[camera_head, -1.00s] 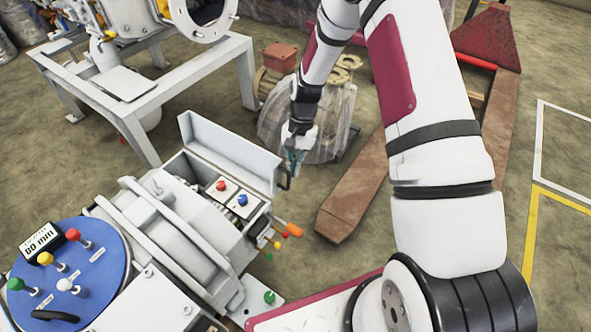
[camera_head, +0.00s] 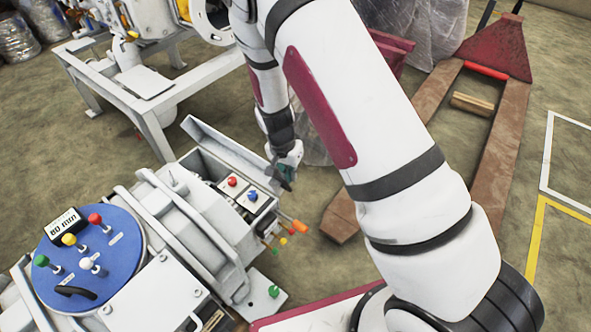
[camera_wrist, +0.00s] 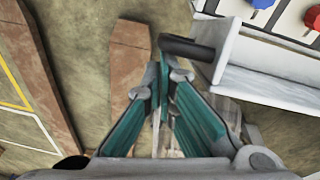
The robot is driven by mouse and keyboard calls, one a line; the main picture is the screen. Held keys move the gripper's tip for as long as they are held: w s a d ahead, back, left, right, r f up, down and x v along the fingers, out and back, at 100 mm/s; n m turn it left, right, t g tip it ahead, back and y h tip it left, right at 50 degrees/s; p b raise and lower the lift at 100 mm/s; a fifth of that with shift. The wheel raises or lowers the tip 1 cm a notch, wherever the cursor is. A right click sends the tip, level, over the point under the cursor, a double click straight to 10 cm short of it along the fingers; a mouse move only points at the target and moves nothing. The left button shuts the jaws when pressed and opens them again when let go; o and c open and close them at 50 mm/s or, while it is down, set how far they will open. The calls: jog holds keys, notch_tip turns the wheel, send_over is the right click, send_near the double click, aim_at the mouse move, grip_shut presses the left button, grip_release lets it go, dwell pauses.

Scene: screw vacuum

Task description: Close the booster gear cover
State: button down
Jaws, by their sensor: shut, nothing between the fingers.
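The booster gear cover (camera_head: 225,148) is a grey hinged lid. It stands open and tilted along the far side of the box with the red button (camera_head: 232,182) and blue button (camera_head: 252,195). My gripper (camera_head: 287,180) is at the cover's right end in the head view. In the wrist view, my gripper (camera_wrist: 168,72) is shut with nothing between its teal fingers. A dark handle (camera_wrist: 187,47) at the cover's edge lies right by the fingertips; whether they touch is unclear. The pale cover (camera_wrist: 268,88) is at right there. In the head view the handle is hidden.
A blue round panel (camera_head: 90,258) with coloured levers is at left. Several coloured levers, one with an orange knob (camera_head: 300,226), stick out below the box. A rusty red pallet jack (camera_head: 515,115) stands at right. A white frame table (camera_head: 150,115) stands behind.

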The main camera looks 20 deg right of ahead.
jog(key=shift+s+a+t+h+p, duration=0.35)
jog(key=shift+s+a+t+h, duration=0.25)
jog(key=shift+s+a+h, duration=0.35)
jog(key=s+a+f+t+h+b, duration=0.3)
jog(key=s+a+f+t+h, duration=0.1)
jog(key=a, duration=0.4)
jog(key=shift+s+a+f+h, duration=0.25)
jog(key=shift+s+f+h, duration=0.5)
jog(key=shift+s+f, duration=0.2)
jog(key=shift+a+f, duration=0.1)
jog(key=shift+f, duration=0.1)
